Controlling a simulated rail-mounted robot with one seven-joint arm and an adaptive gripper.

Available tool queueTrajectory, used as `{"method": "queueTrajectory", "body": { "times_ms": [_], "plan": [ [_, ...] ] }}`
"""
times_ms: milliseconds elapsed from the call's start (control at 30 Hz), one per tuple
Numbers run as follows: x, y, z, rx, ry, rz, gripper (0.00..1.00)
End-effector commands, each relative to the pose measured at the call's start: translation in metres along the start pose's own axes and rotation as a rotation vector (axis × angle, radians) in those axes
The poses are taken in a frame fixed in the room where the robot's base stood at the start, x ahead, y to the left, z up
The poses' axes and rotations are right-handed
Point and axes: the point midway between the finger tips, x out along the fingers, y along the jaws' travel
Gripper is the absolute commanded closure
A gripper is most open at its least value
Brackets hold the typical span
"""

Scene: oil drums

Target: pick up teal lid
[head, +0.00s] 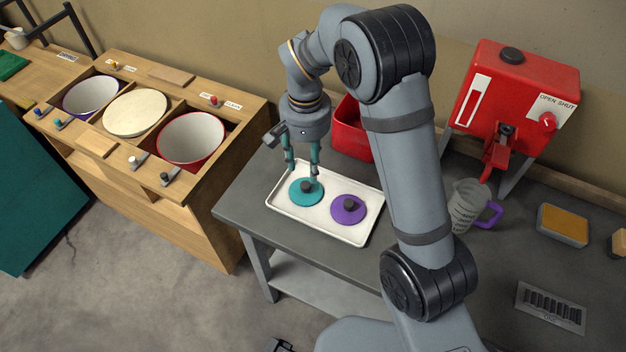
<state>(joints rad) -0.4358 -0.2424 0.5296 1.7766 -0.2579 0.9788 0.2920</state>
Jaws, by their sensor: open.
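My gripper (302,177) points down over the tray, close above the teal lid. I cannot tell whether the fingers touch the lid. A purple lid (337,213) with a dark knob lies to the right of the teal lid on the same tray.
A red bin (352,130) stands behind the tray, partly hidden by my arm. A red tank (512,85) and a jug with a purple handle (466,204) are to the right. A wooden bench (120,165) with drum openings stands left. The grey table (245,198) is bare left of the tray.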

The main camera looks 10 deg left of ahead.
Motion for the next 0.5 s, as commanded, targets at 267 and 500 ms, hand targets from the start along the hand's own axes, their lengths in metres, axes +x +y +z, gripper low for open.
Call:
{"method": "queueTrajectory", "body": {
  "times_ms": [267,500],
  "plan": [
    [0.031,0.000,0.000,-0.004,0.000,0.002,0.57],
    [0.058,-0.003,-0.004,-0.005,-0.002,0.003,0.57]
  ]
}}
